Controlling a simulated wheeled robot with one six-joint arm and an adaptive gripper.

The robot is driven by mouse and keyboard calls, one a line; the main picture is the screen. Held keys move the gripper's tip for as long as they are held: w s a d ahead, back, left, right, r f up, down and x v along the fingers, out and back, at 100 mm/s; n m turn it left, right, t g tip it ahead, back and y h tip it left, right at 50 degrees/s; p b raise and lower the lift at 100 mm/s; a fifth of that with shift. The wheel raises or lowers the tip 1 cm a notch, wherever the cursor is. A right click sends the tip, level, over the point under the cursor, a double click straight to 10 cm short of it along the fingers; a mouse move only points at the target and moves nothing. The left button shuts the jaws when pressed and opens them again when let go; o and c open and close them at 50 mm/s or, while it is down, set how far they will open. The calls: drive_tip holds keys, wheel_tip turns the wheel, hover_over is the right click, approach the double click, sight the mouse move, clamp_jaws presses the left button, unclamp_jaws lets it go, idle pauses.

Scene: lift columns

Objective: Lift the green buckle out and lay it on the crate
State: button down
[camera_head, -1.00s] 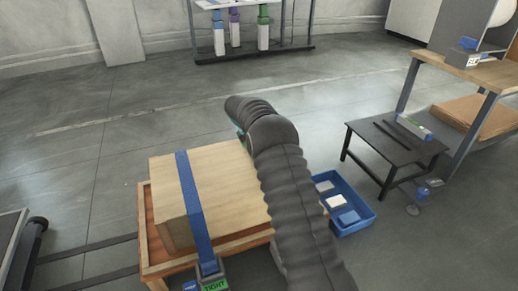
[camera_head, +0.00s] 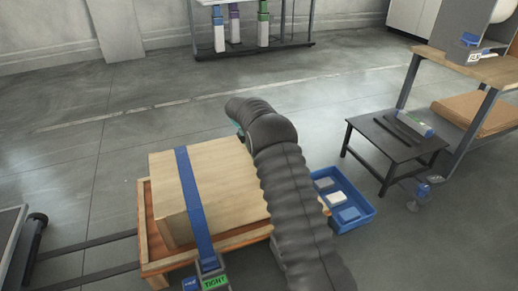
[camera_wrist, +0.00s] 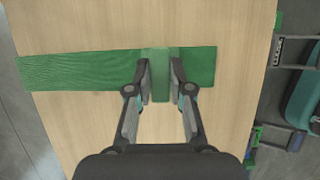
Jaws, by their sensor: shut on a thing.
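In the wrist view my gripper (camera_wrist: 160,72) is shut on a green block-like piece (camera_wrist: 160,90), which I take for the green buckle. It is in line with a flat green strap (camera_wrist: 80,72) that runs across the pale wooden crate (camera_wrist: 60,20). I cannot tell whether the piece touches the wood. In the head view the crate (camera_head: 235,185) stands at the lower middle with a blue strap (camera_head: 197,205) over it. My arm hides the gripper and the green piece there.
A blue bin (camera_head: 363,218) with several blocks stands right of the crate. A low black table (camera_head: 378,146) and a wooden bench (camera_head: 475,68) are further right. A rack (camera_head: 285,47) with hanging straps is at the back.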

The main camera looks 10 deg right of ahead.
drive_tip(key=c, duration=1)
unclamp_jaws()
drive_tip(key=shift+o, duration=0.2)
drive_tip(key=v, duration=1.2)
